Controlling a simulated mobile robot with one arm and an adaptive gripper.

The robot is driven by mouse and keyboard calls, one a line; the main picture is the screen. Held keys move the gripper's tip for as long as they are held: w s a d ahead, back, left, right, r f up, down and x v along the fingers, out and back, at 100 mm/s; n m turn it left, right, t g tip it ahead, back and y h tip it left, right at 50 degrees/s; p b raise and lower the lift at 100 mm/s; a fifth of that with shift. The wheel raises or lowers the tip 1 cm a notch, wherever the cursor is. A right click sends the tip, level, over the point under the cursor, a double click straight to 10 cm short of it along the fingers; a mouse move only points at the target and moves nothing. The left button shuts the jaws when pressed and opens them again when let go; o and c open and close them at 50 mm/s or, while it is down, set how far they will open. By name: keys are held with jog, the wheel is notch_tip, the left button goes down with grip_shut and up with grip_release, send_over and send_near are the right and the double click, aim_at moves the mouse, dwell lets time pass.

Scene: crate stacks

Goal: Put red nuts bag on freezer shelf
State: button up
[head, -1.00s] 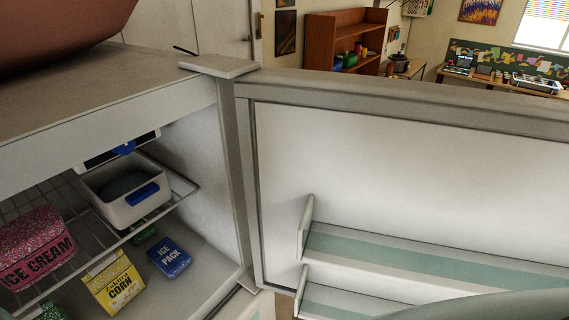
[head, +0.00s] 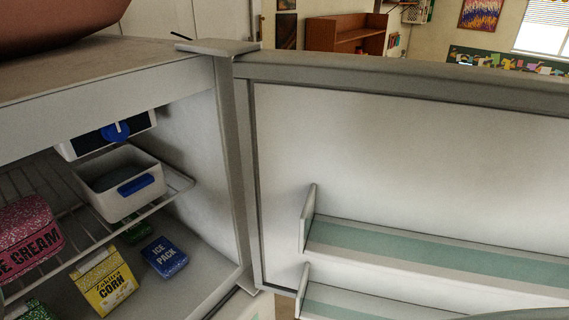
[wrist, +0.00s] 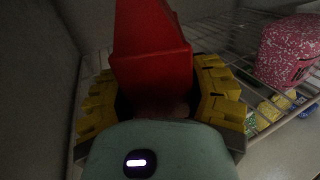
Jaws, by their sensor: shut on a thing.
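The red bag (wrist: 155,50) is in the wrist view, between the yellow-padded fingers of my gripper (wrist: 160,90). My gripper is shut on it and holds it inside the freezer. The wire freezer shelf (wrist: 228,32) runs beside and behind the bag. I cannot tell whether the bag touches the shelf. In the head view the wire shelf (head: 22,185) shows inside the open freezer at the left. My gripper and the red bag do not show in the head view.
A pink ice cream tub (head: 28,235) and a white bin with a blue handle (head: 125,195) sit on the wire shelf. Below lie a yellow corn bag (head: 105,285) and a blue ice pack (head: 165,257). The freezer door (head: 410,160) stands open at right.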

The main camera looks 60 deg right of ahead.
jog(key=o, duration=1.3)
jog(key=shift+b+v, duration=3.3)
jog(key=shift+v, duration=2.75)
jog(key=shift+r, duration=0.15)
